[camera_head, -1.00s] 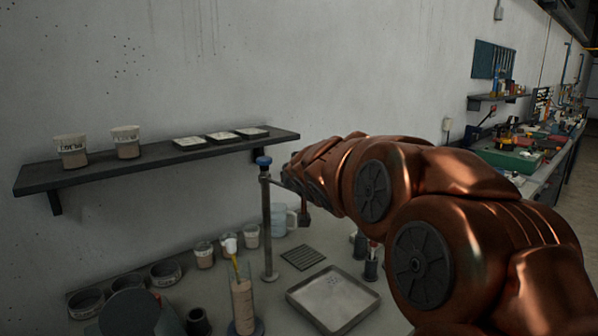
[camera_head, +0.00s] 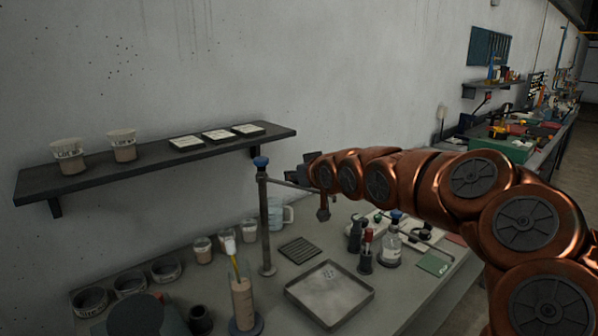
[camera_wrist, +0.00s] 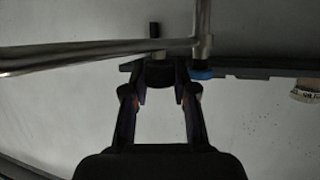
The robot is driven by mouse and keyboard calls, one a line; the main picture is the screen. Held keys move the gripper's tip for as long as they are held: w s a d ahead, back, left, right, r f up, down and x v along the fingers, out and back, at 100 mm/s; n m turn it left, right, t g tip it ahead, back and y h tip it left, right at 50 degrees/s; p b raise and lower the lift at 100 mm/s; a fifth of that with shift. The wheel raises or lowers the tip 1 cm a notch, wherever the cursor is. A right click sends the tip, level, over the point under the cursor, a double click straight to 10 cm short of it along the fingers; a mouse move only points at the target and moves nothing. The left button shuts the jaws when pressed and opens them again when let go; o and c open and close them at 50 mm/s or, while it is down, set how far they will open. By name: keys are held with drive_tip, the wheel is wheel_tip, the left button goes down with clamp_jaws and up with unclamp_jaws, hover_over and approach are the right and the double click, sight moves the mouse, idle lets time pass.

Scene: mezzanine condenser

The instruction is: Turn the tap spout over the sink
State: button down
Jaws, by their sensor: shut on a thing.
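The tap has an upright metal post (camera_head: 266,225) with a blue knob (camera_head: 261,162) on top. Its thin spout (camera_head: 290,184) runs from near the post's top to the right, toward a dark hanging end (camera_head: 323,213). My gripper (camera_head: 306,170) is at the spout, right of the post, partly hidden by its own wrist. In the wrist view, my gripper (camera_wrist: 160,72) is closed around a dark piece at the spout tube (camera_wrist: 80,53), near the blue knob (camera_wrist: 200,74). The exact contact is hard to see. A shallow square basin (camera_head: 300,294), seemingly the sink, lies below, right of the post.
A dark wall shelf (camera_head: 100,168) with cups and small trays is behind the tap. A tall cylinder (camera_head: 242,303) stands left of the basin. A slotted grate (camera_head: 299,249) lies behind it, and bottles (camera_head: 391,247) stand to its right.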

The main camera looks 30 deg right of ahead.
drive_tip(key=shift+r, duration=0.1)
idle(0.5)
drive_tip(key=c, duration=0.9)
unclamp_jaws()
drive_tip(key=v, duration=1.2)
drive_tip(key=shift+d, duration=0.15)
drive_tip(key=s+a+f+n+g+y, duration=0.1)
drive_tip(key=s+a+f+g, duration=0.3)
drive_tip(key=a+f, duration=0.35)
drive_tip(key=s+a+f+n+g+y, duration=0.1)
drive_tip(key=s+a+f+g, duration=0.25)
drive_tip(key=a+f, duration=0.4)
drive_tip(key=s+a+f+g, duration=0.2)
drive_tip(key=s+f, duration=0.1)
drive_tip(key=s, duration=0.4)
drive_tip(key=s+a+f+g, duration=0.2)
drive_tip(key=s+f+g, duration=0.1)
drive_tip(key=s, duration=0.4)
drive_tip(key=s+a+f+g, duration=0.2)
drive_tip(key=s+a+f, duration=0.1)
drive_tip(key=s, duration=0.5)
drive_tip(key=shift+a+f+m+g+h, duration=0.1)
drive_tip(key=shift+f+m+g+h, duration=0.2)
drive_tip(key=shift+m+g, duration=0.1)
